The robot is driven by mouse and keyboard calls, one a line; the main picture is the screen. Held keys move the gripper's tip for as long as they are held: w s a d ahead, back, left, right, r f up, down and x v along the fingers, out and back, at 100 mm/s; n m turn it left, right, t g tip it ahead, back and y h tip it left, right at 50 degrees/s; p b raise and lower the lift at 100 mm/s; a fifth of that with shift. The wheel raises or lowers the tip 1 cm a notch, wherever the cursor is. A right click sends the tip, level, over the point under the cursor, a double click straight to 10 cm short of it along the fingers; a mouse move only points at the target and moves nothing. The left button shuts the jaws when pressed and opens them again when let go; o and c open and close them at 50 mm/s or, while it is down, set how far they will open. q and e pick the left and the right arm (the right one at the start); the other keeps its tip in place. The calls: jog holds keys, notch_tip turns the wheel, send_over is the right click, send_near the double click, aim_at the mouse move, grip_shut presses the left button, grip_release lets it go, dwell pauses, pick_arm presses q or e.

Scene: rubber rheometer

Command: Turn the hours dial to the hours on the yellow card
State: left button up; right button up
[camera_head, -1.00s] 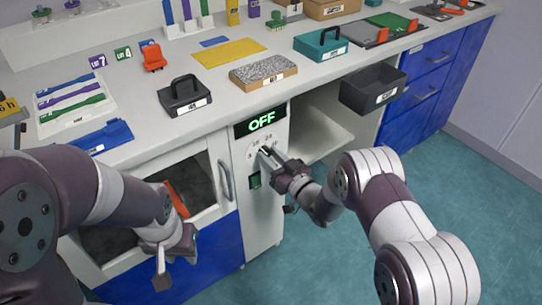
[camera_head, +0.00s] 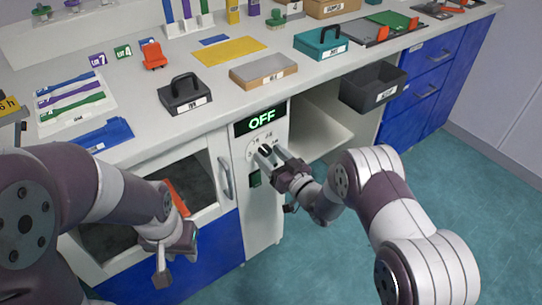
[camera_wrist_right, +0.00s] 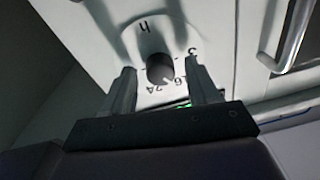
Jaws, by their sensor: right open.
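The hours dial (camera_head: 264,150) is a dark round knob on a pale scale, on the front panel under a display (camera_head: 261,118) reading OFF.
An open shelf (camera_head: 318,135) and a dark bin (camera_head: 372,92) are to the right. The counter above holds a black-handled box (camera_head: 185,98) and a yellow sheet (camera_head: 229,51).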

jog(key=p+v, duration=0.2)
jog(key=v, duration=1)
jog(key=shift+s+d, duration=0.15)
jog(key=shift+s, duration=0.1)
jog(key=shift+f, duration=0.15)
